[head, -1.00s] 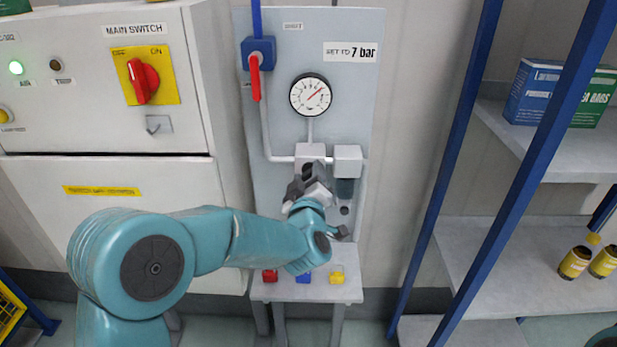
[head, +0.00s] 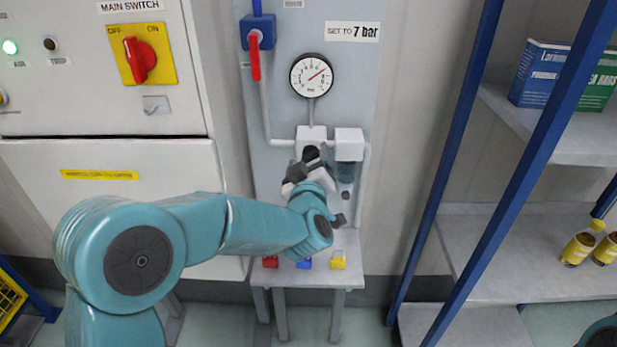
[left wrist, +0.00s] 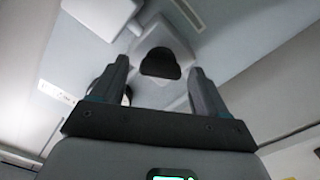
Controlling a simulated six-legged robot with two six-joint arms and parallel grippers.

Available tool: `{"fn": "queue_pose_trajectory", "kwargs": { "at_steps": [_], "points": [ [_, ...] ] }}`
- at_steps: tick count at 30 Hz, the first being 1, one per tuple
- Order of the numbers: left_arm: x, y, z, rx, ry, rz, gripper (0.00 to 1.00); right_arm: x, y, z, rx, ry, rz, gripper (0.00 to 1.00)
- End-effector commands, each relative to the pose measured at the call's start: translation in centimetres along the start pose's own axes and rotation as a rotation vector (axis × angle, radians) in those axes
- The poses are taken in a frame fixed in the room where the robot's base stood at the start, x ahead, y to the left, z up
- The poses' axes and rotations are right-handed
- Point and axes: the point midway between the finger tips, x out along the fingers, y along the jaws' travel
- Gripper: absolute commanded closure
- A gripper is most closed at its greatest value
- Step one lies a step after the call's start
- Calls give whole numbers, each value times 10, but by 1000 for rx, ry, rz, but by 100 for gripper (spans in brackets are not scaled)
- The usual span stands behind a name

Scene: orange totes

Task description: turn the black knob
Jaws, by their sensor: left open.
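The black knob (head: 311,154) sits under the white regulator block (head: 311,136) on the grey wall panel, below the round gauge (head: 311,76). The gauge needle points to the upper right. My left gripper (head: 299,173) is open just below the knob, and its hand partly covers it in the head view. In the left wrist view the knob (left wrist: 160,63) shows as a dark shape between the two open fingers (left wrist: 160,72). I see gaps on both sides, but cannot tell how deep the knob lies between them. My right gripper is out of view.
A red-handled valve (head: 255,62) is left of the gauge. A filter unit (head: 348,150) hangs close right of the knob. Red, blue and yellow items (head: 338,260) lie on a small shelf below. The main-switch cabinet (head: 60,100) stands left, a blue-framed rack (head: 480,150) right.

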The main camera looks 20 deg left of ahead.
Motion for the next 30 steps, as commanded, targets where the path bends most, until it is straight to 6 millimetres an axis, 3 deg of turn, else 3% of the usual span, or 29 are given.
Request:
{"fn": "queue_pose_trajectory", "kwargs": {
  "at_steps": [5, 12, 18, 24, 30],
  "points": [
    [-36, -1, 3, -1, -1, 4, 26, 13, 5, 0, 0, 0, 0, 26],
    [-101, 0, 2, -2, 0, 5, 26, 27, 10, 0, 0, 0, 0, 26],
    [-140, 0, 1, 0, 0, 5, 26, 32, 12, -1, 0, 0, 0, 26],
    [-155, 0, 0, 0, 0, 1, 26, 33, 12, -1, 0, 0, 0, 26],
    [-156, 0, 0, 0, 1, 0, 26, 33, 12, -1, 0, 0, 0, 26]
  ]
}}
